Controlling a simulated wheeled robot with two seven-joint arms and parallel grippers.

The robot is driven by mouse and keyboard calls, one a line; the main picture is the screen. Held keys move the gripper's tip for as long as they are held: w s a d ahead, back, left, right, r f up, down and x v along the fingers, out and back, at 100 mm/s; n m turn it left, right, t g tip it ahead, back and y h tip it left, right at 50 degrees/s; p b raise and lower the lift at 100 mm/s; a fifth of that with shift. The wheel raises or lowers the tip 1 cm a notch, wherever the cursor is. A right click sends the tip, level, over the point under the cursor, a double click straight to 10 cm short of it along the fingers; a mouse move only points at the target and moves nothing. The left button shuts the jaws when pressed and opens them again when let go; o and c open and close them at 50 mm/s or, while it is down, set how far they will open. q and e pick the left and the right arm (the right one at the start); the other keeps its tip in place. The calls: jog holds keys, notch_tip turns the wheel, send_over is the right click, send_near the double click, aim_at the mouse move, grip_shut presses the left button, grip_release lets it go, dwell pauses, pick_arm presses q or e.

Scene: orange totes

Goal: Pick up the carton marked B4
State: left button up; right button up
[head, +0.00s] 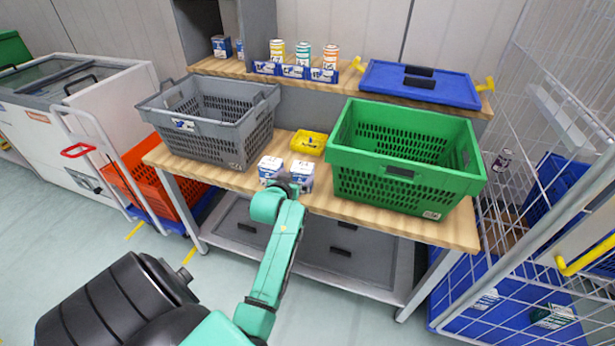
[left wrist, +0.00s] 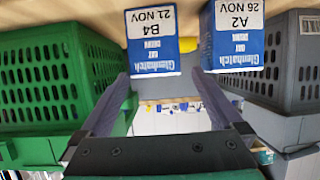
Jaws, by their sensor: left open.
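The carton marked B4 (head: 301,170) stands on the wooden table, to the right of a like blue-and-white carton marked A2 (head: 269,166). In the left wrist view, which is upside down, the B4 carton (left wrist: 152,40) is left of centre and the A2 carton (left wrist: 238,38) right of it, with a narrow gap between. My left gripper (head: 289,185) is open and empty, close in front of the cartons. In the left wrist view, its fingertips (left wrist: 160,76) lie towards either side of the B4 carton; whether they touch it I cannot tell. My right gripper is not in view.
A grey crate (head: 205,138) stands left of the cartons and a green crate (head: 400,165) right. A yellow tray (head: 309,142) lies behind. A raised shelf holds several cans and a blue lid (head: 420,92). A wire cage (head: 540,190) borders the right side.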

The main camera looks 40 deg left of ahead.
aim_at(305, 170)
pick_arm(q)
jog(key=x, duration=0.8)
jog(key=shift+d+f, duration=0.25)
jog(key=shift+f, duration=0.1)
jog(key=shift+w, duration=0.15)
jog(key=c, duration=1.4)
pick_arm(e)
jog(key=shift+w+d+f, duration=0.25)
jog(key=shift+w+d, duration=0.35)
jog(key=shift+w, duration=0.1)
